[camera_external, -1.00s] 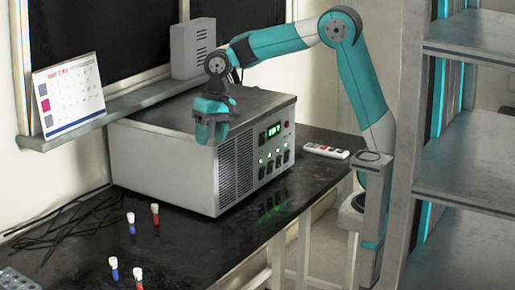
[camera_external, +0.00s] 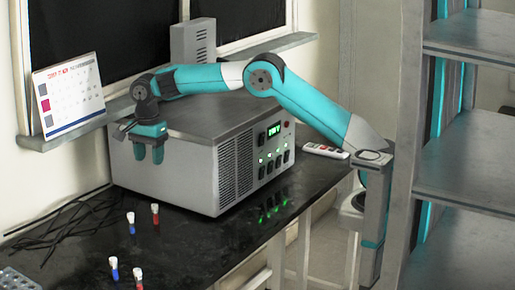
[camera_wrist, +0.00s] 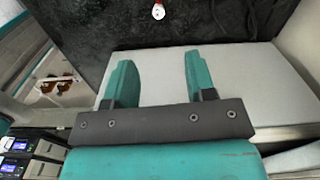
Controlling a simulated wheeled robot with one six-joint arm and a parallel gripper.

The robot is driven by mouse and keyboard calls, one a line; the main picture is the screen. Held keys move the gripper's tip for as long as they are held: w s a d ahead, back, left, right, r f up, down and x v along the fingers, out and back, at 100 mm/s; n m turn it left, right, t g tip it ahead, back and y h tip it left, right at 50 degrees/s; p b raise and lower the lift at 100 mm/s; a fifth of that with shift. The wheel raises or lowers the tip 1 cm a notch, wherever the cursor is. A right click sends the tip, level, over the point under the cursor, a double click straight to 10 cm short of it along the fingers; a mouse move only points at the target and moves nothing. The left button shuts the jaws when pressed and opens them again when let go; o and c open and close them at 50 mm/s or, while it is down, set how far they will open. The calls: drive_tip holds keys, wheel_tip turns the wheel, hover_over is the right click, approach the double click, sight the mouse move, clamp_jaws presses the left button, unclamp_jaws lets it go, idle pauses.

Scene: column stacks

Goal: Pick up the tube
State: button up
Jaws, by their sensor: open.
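Two tubes with white caps and blue bodies stand on the black table in the external view: a far blue tube (camera_external: 131,224) and a near blue tube (camera_external: 114,269). Two more have red bodies: a far red tube (camera_external: 155,214) and a near red tube (camera_external: 138,279). They are upright and apart. My gripper (camera_external: 149,156) is open and empty, hanging in front of the grey instrument box, above and behind the tubes. In the wrist view, my spread fingers (camera_wrist: 157,68) have nothing between them. One white-capped red tube (camera_wrist: 158,11) shows at the top edge, beyond the fingertips.
The grey instrument box (camera_external: 170,175) with lit switches stands close behind my gripper. Black cables (camera_external: 75,220) lie left on the table (camera_external: 190,245). A grey holed rack (camera_external: 15,280) is partly in view at the lower left. The table right of the tubes is clear.

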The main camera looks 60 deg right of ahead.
sight(153, 206)
wheel_tip(153, 206, down, 12)
drive_tip(key=shift+r, duration=0.1)
drive_tip(key=f, duration=0.3)
drive_tip(key=f+p, duration=0.1)
drive_tip(key=f, duration=0.1)
drive_tip(key=shift+s+d+f, duration=0.15)
drive_tip(key=shift+d+f, duration=0.1)
drive_tip(key=shift+f, duration=0.05)
drive_tip(key=shift+c, duration=0.2)
clamp_jaws()
